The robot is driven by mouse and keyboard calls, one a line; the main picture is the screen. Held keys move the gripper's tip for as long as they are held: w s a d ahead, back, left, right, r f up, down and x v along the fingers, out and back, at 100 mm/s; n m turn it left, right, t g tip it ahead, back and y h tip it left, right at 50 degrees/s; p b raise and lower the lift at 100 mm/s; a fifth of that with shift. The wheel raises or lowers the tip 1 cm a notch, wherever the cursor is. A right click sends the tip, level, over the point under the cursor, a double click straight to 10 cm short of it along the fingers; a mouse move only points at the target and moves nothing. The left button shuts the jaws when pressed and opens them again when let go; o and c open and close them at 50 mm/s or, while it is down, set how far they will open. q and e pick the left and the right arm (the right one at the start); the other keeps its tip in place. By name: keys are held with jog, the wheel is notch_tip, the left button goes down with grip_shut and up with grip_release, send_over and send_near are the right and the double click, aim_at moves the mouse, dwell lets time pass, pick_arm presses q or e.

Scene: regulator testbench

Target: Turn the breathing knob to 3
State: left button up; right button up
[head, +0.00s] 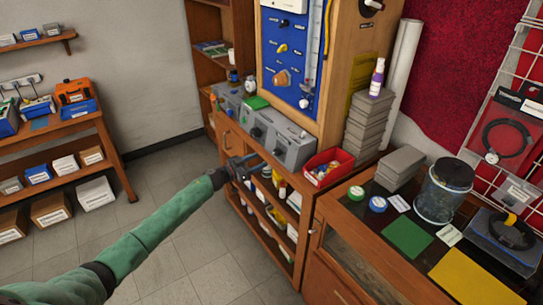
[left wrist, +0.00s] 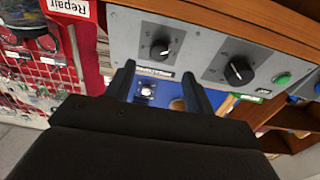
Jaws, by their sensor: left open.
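A grey panel box (head: 291,143) with dark knobs sits on the wooden bench below the blue board. In the left wrist view its front carries one black knob (left wrist: 160,48) above my fingers and a larger black knob (left wrist: 238,71) to the right. Their labels are too small to read, so I cannot tell which is the breathing knob. My left gripper (head: 248,166) is in front of the box. In the left wrist view its fingers (left wrist: 160,90) are open and empty, below the smaller knob and apart from both knobs. My right gripper is out of view.
A green button (left wrist: 282,79) sits right of the larger knob. A red bin (head: 328,167) of small parts stands right of the box, with grey stacked boxes (head: 368,122) behind it. Shelves with bottles and containers lie below the bench. The floor (head: 190,235) at left is clear.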

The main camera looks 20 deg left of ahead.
aim_at(275, 154)
pick_arm(q)
jog(key=p+x, duration=0.1)
jog(key=x, duration=0.1)
jog(key=p+x, duration=0.1)
jog(key=x, duration=0.2)
jog(key=shift+w+d+r, duration=0.2)
jog(key=shift+w, duration=0.05)
jog(key=shift+p+x, duration=0.4)
jog(key=shift+x, duration=0.7)
jog(key=shift+f, duration=0.15)
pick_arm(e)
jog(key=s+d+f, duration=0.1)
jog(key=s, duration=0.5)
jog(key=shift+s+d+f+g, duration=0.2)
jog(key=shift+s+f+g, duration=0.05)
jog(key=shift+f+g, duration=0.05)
pick_arm(q)
jog(key=c, duration=1)
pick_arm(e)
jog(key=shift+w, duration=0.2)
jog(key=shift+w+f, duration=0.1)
